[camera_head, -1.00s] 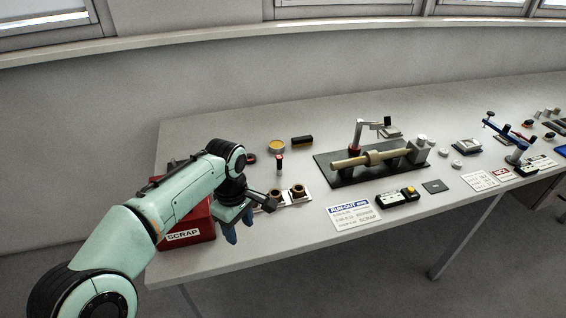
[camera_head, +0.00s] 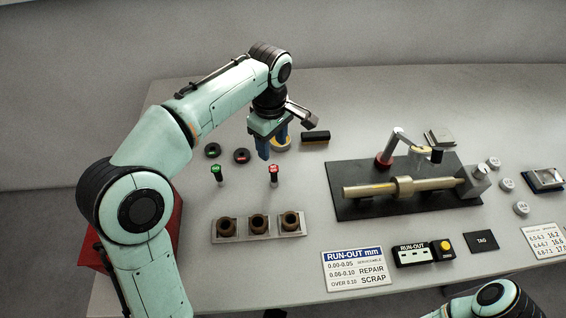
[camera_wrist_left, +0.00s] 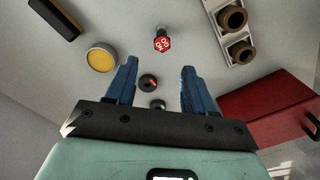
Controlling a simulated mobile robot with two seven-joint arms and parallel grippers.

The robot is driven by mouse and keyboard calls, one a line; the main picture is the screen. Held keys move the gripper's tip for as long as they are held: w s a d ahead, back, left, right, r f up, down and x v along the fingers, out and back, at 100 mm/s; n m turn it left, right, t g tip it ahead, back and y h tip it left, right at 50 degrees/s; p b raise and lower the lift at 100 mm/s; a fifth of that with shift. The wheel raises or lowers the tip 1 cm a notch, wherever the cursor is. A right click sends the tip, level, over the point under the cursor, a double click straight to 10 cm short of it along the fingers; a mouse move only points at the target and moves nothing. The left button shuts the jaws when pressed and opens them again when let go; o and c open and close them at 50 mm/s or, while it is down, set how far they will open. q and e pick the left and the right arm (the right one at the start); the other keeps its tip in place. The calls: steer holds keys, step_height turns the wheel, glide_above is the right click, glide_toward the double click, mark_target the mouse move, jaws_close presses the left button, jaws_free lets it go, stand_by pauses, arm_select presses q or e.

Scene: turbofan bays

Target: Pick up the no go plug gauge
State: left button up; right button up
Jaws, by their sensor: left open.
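The no go plug gauge (camera_head: 274,174) stands upright on the bench with a red top. In the left wrist view its red, lettered top (camera_wrist_left: 161,42) is beyond my fingertips. My left gripper (camera_head: 273,148) is open and empty, above the bench and behind the gauge in the head view. Its two blue fingers (camera_wrist_left: 159,68) are spread apart in the wrist view, with nothing between the tips. A similar gauge with a green top (camera_head: 217,174) stands to the left. My right gripper is not in view.
A rack with several brown bushings (camera_head: 226,239) lies in front of the gauges. Two black rings (camera_head: 242,156) lie behind them, near a yellow-topped round tin (camera_head: 281,146) and a black block (camera_head: 316,137). A shaft fixture (camera_head: 350,207) is to the right. A red bin (camera_wrist_left: 270,108) is at the left end.

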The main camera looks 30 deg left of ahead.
mark_target(274, 169)
arm_select(q)
steer(key=f, duration=0.2)
steer(key=f+b, duration=0.1)
steer(key=f, duration=0.4)
steer(key=shift+s, duration=0.35)
steer(key=f, duration=0.3)
steer(key=f+b, duration=0.1)
steer(key=f, duration=0.1)
steer(key=shift+w+d+f, duration=0.1)
steer(key=shift+w+f, duration=0.1)
steer(key=shift+f, duration=0.2)
jaws_close()
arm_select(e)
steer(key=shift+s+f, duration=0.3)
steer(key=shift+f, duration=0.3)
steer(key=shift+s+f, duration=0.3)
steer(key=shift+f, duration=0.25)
